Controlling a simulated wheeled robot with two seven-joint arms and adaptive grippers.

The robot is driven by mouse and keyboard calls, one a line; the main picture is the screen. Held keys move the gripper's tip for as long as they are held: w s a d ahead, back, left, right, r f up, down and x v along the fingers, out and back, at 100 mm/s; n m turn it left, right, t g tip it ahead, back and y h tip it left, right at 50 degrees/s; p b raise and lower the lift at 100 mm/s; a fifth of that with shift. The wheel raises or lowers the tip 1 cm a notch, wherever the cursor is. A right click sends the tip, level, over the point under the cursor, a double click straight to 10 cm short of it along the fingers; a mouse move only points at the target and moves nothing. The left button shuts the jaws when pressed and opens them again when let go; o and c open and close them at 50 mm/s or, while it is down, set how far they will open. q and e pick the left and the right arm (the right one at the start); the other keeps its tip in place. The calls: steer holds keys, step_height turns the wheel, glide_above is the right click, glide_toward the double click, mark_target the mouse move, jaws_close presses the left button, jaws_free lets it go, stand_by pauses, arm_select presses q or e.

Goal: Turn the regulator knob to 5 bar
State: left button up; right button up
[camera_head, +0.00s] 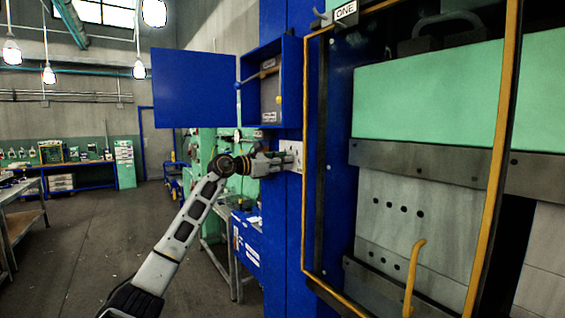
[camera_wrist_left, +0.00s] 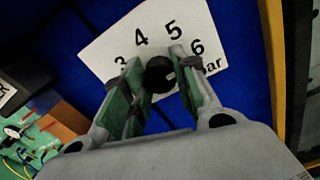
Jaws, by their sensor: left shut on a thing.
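The regulator knob (camera_wrist_left: 160,75) is a small dark round knob on a white dial plate (camera_wrist_left: 112,48) with the numbers 3, 4, 5, 6 and part of the word "bar". The plate is fixed to a blue panel. My left gripper (camera_wrist_left: 162,84) is shut on the knob, one green-padded finger on each side. Where the knob points cannot be told. In the head view the white plate (camera_head: 291,149) shows on the blue column, with my left gripper (camera_head: 282,162) reaching it from the left. The knob is hidden there. My right gripper is not in view.
A blue box (camera_head: 263,85) with its door (camera_head: 194,88) swung open to the left is above the plate. The press (camera_head: 430,95) with a yellow-edged frame stands to the right. A workbench (camera_head: 238,262) is below left. Open floor (camera_head: 90,250) lies further left.

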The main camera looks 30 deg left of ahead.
arm_select(q)
steer(key=shift+n, duration=0.3)
steer(key=shift+p, duration=0.3)
steer(key=shift+n+p, duration=2.15)
steer(key=shift+n, duration=1.85)
steer(key=o, duration=1)
